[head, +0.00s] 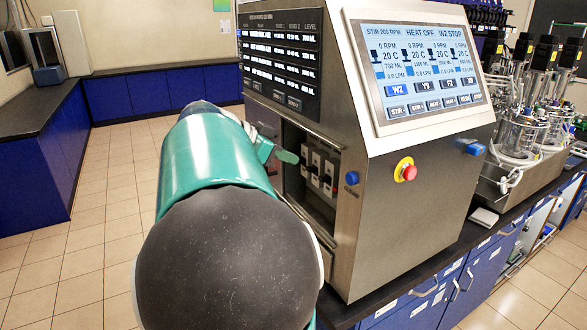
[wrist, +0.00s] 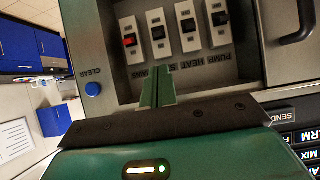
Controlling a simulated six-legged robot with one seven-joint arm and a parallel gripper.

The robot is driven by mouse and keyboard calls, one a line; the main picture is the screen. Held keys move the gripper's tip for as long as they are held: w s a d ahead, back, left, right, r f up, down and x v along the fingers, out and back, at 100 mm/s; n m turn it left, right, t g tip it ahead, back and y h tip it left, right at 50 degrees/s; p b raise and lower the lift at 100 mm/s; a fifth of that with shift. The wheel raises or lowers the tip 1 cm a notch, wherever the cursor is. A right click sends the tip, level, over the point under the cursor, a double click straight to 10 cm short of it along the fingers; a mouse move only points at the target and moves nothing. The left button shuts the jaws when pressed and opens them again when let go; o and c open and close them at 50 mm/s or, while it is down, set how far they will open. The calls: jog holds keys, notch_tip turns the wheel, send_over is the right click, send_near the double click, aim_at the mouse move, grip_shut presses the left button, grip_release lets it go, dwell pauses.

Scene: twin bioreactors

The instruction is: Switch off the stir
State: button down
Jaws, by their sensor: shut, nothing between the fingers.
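The bioreactor control cabinet (head: 400,215) has an open recess in its side with several upright rocker switches (head: 316,168). In the wrist view the switches stand in a row; the leftmost switch (wrist: 130,40) shows red, and the others (wrist: 188,25) look dark. Labels below them are partly hidden by my fingers; HEAT is legible. The touchscreen (head: 420,65) reads STIR 200 RPM, HEAT OFF and W2 STOP. My gripper (head: 290,157) is shut and empty at the recess opening. In the wrist view its green fingertips (wrist: 157,84) overlap the label strip below the switches; contact is unclear.
A blue CLEAR button (wrist: 93,89) sits beside the recess. A red emergency button (head: 406,170) and a blue knob (head: 472,147) are on the cabinet front. Glass vessels (head: 525,135) stand on the bench at right. Tiled floor (head: 100,190) is open at left.

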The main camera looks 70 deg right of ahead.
aim_at(320, 178)
jog(key=x, duration=1)
jog(key=shift+w, duration=0.1)
jog(key=shift+w+a+f+g+h, duration=0.15)
jog(key=shift+f+g+h, duration=0.2)
jog(key=shift+h, duration=0.15)
jog(key=shift+w+a+f+g+h, duration=0.2)
jog(key=shift+g+h, duration=0.15)
jog(key=shift+h, duration=0.15)
dwell(0.4)
jog(key=shift+f, duration=0.2)
jog(key=h, duration=0.1)
jog(key=f+g+h, duration=0.1)
jog(key=g, duration=0.1)
jog(key=shift+w+a+f+h, duration=0.25)
jog(key=shift+h, duration=0.15)
jog(key=shift+r, duration=0.1)
